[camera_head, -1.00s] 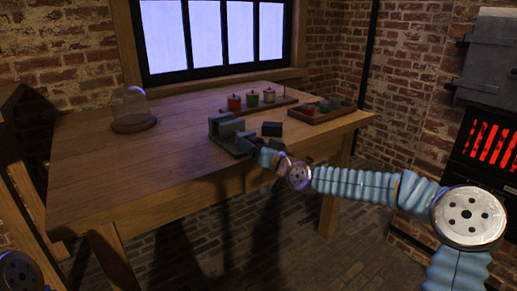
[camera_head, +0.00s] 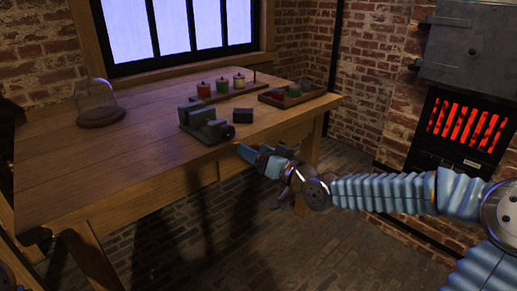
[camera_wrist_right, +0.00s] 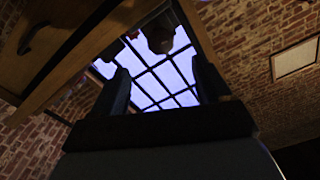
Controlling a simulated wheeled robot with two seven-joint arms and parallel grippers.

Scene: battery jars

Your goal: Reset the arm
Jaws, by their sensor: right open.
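My right arm comes in from the right in the head view. Its gripper (camera_head: 252,158) is off the table's front edge, a little below the top, with empty air around it. In the right wrist view the gripper (camera_wrist_right: 160,90) shows two dark fingers standing apart with nothing between them; the window lies beyond. My left gripper is not in view.
The wooden table (camera_head: 80,160) carries a grey metal fixture (camera_head: 205,122), a small dark block (camera_head: 243,115), several coloured jars (camera_head: 222,86), a tray (camera_head: 290,97) and a glass dome (camera_head: 97,103). A glowing stove (camera_head: 465,125) stands at the right. Floor before the table is clear.

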